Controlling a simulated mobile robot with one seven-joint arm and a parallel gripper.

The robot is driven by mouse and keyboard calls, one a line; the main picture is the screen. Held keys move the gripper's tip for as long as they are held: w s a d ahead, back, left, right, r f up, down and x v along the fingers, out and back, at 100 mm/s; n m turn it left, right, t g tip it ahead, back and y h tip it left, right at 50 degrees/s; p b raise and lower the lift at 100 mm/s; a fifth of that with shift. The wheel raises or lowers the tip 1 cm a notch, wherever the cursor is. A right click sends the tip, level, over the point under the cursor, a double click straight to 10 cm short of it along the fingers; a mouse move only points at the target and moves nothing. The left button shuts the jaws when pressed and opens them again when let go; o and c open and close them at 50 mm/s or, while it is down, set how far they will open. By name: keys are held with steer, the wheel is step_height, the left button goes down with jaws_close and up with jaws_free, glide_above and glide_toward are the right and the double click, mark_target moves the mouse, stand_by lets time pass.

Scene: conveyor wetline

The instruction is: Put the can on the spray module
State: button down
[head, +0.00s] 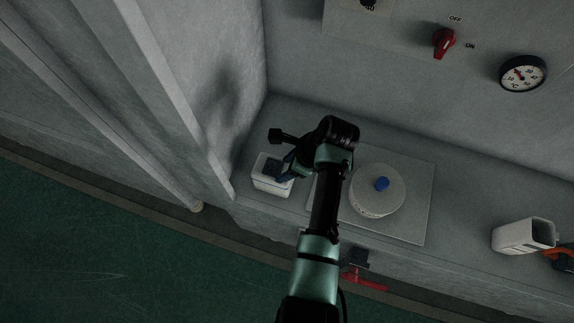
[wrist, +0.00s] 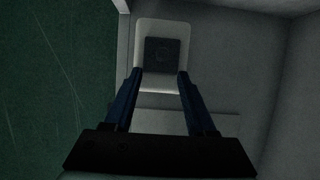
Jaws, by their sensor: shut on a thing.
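My gripper (wrist: 161,74) has its two blue fingers at a white, box-like thing with a dark square on top (wrist: 162,28); I take it for the can. In the head view this white thing (head: 270,184) is at the left end of the counter, partly covered by my gripper (head: 281,173). My gripper is shut on it. Whether it touches the counter cannot be told. Right of it a white round unit with a blue knob (head: 369,202) sits on a flat square plate (head: 417,220); it may be the spray module, but no label shows.
A grey wall (head: 222,70) rises close on the left. A red switch (head: 444,43) and a round gauge (head: 522,74) are on the back panel. Counter between plate and white box is clear.

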steer(key=shift+c, duration=1.1)
jaws_free()
steer(key=shift+f, duration=0.1)
steer(key=p+v, duration=1.2)
